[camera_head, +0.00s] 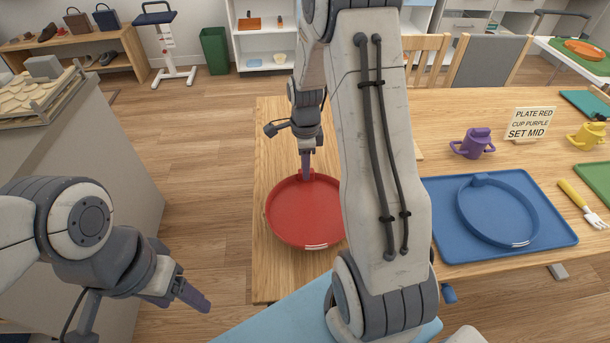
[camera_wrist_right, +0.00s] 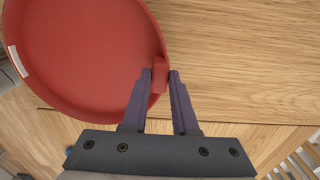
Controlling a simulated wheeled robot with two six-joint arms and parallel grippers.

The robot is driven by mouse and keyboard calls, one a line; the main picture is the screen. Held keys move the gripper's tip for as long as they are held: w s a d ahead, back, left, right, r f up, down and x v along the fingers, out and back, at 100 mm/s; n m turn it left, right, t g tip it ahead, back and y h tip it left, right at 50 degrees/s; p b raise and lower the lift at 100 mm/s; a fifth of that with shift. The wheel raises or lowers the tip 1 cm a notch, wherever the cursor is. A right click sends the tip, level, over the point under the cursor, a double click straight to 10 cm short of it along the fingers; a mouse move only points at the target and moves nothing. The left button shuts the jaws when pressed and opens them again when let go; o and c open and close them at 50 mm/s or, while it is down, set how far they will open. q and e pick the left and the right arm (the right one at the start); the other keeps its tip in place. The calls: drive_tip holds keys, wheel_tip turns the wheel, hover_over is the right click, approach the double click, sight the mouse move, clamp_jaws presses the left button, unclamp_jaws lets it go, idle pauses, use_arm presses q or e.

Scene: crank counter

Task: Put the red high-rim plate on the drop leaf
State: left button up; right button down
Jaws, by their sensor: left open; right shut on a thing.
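The red high-rim plate (camera_head: 300,212) is over the left end of the wooden table in the head view, partly hidden behind my right arm. My right gripper (camera_head: 306,166) is shut on the plate's rim block at its far edge. In the right wrist view the two fingers (camera_wrist_right: 161,78) pinch that block, and the plate (camera_wrist_right: 80,50) looks roughly level. I cannot tell whether it touches the wood. The bare wood around it (camera_head: 272,275) appears to be the drop leaf. My left gripper (camera_head: 188,294) is open and empty at the lower left, off the table.
A blue tray (camera_head: 450,240) with a blue rimmed plate (camera_head: 462,215) lies right of my arm. A purple cup (camera_head: 473,143), a sign (camera_head: 530,123) and a fork (camera_head: 583,204) are further right. A grey counter (camera_head: 90,150) stands at left, with open floor between.

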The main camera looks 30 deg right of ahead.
drive_tip(key=shift+f, duration=1.8)
drive_tip(key=shift+f, duration=0.1)
drive_tip(key=c, duration=0.7)
unclamp_jaws()
